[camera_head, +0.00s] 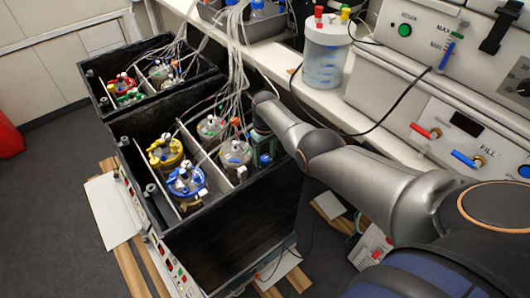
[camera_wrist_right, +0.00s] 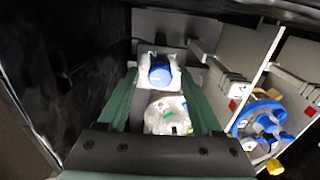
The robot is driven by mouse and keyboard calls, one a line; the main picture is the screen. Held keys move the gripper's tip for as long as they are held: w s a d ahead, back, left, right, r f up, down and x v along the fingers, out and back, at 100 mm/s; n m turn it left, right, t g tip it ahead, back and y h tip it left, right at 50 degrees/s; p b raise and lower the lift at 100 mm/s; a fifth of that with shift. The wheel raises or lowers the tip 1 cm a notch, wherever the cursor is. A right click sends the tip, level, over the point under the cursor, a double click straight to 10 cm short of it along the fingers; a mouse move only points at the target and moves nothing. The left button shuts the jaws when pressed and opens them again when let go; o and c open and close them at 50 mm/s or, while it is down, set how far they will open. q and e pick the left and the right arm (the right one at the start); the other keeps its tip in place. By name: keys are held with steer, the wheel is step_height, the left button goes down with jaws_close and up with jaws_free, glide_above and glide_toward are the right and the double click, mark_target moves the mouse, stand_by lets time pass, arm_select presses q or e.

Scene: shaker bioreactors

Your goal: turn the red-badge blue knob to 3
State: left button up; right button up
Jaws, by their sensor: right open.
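A blue knob (camera_wrist_right: 160,74) on a pale block shows in the right wrist view, between the two green fingers of my right gripper (camera_wrist_right: 160,88). The fingers are open, one on each side of it; I cannot tell whether they touch it. A blue cap (camera_head: 265,160), possibly the same knob, shows in the head view inside the front black box, just below my right gripper (camera_head: 261,138). A red badge (camera_wrist_right: 232,104) sits on a divider to the right; I cannot tell which knob it marks. No setting numbers are readable. My left gripper is out of view.
The front black box (camera_head: 235,215) has pale dividers and vessels with a yellow lid (camera_head: 165,152) and a blue lid (camera_head: 186,181). Tubes (camera_head: 235,75) run above it. A second box (camera_head: 100,92) stands behind. A dark box wall (camera_wrist_right: 60,60) lies left of my fingers.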

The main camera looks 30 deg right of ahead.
mark_target(265, 158)
step_height(265, 158, up, 6)
steer(key=p, duration=0.3)
steer(key=shift+f, duration=0.1)
steer(key=shift+r, duration=3.35)
steer(key=shift+s, duration=0.1)
